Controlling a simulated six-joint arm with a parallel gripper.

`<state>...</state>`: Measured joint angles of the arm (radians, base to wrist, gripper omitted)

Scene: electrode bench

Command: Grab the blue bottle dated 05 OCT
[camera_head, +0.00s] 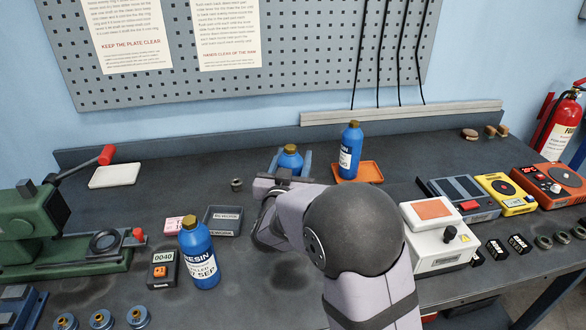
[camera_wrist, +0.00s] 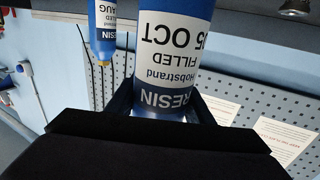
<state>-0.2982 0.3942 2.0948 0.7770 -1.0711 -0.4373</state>
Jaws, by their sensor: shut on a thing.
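A blue bottle (camera_head: 291,161) with a brown cap stands behind my wrist in the head view, its lower part hidden. In the wrist view this bottle (camera_wrist: 165,60) appears upside down, with a white label reading RESIN, Hobstrand, FILLED and a date ending in 5 OCT, partly cut off at the edge. My gripper (camera_wrist: 163,108) is shut on it, one finger on each side; the fingers also show beside the bottle in the head view (camera_head: 291,165). Whether its base touches the bench cannot be told.
A blue bottle (camera_head: 349,152) stands on an orange tray (camera_head: 369,172); the wrist view shows its AUG label (camera_wrist: 103,30). Another blue bottle (camera_head: 198,254), marked SEP, stands front left by a grey tray (camera_head: 222,220). A white device (camera_head: 438,240) is right of my arm.

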